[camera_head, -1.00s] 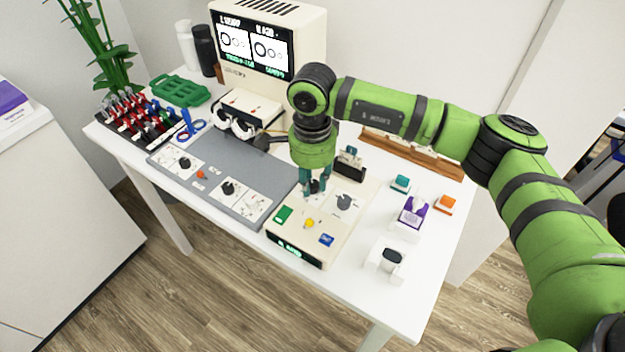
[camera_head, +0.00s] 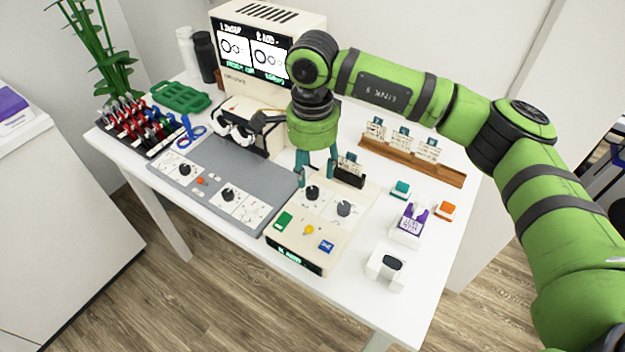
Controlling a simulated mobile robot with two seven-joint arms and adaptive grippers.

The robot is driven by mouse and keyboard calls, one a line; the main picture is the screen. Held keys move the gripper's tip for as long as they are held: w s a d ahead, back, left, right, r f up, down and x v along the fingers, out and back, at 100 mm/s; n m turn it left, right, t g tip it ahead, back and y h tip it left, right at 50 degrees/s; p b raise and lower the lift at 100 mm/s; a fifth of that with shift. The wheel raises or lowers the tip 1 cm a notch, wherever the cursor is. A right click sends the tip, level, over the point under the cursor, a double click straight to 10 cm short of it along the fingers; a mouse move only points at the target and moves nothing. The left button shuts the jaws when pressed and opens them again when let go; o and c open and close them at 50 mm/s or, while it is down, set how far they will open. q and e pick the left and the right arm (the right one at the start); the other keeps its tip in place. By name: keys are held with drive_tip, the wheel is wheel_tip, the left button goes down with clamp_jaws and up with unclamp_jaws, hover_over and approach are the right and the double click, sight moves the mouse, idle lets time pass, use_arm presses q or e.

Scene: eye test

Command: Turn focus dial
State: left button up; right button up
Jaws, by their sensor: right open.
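A cream control box (camera_head: 290,243) stands at the front middle of the table. I cannot read which one is marked focus. My right gripper (camera_head: 316,178) points down just above and behind the left dial. Its two teal fingers are spread apart with nothing between them, and they look clear of the dial. My left gripper is not in view.
The box also has a green button (camera_head: 284,220), a yellow knob (camera_head: 309,230) and a blue button (camera_head: 326,246). A grey panel (camera_head: 205,165) with more dials lies to its left. A monitor (camera_head: 255,50), wooden card rack (camera_head: 412,160) and small black holder (camera_head: 349,178) stand behind.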

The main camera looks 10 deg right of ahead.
sight(313, 190)
wheel_tip(313, 190, up, 6)
idle(0.6)
